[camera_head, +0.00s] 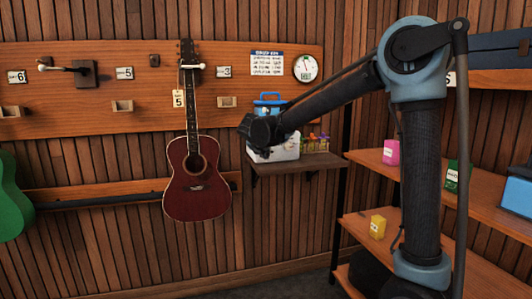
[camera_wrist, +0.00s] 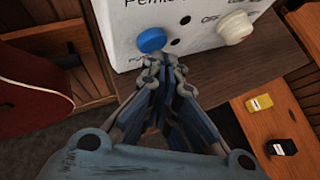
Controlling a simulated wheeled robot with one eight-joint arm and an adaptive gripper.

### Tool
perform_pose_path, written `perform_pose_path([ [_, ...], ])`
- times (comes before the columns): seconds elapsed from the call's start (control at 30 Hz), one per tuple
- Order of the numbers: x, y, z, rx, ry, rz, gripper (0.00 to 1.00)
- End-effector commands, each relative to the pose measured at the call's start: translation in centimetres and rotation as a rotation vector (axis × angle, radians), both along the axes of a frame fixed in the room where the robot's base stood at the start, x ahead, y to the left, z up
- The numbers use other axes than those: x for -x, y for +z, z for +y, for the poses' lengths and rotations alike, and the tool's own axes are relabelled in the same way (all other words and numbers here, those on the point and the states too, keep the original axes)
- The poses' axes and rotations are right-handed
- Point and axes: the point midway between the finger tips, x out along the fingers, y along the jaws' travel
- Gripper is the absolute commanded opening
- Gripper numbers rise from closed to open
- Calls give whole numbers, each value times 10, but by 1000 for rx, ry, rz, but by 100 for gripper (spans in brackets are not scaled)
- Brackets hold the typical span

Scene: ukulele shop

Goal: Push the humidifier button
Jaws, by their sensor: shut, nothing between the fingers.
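The humidifier (camera_head: 288,151) is a white box on a small wall shelf, partly hidden behind my arm's end in the head view. In the wrist view its white front (camera_wrist: 195,15) fills the top, with cut-off lettering. A round blue button (camera_wrist: 151,40) sits low on that front, left of a small dark hole. A cream knob (camera_wrist: 235,27) is to the right, by the word "OFF". My gripper (camera_wrist: 166,64) is shut and empty. Its fingertips appear just below the blue button; I cannot tell whether they touch the front.
The wooden shelf (camera_head: 300,165) carries the humidifier, with a basket of small items (camera_head: 316,144) to its right. A dark red guitar (camera_head: 197,180) hangs to the left. A shelf unit on the right holds a pink box (camera_head: 391,151) and a yellow box (camera_head: 377,226).

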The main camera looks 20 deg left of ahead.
Motion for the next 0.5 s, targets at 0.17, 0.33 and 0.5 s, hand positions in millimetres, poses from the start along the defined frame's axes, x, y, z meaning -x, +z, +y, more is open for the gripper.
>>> perform_pose_path([
  [0.17, -2, 0, 1, 0, 0, 0, 0],
  [0.33, -3, 0, 2, 0, 0, 0, 0],
  [0.5, -4, 0, 3, 0, 0, 0, 0],
])
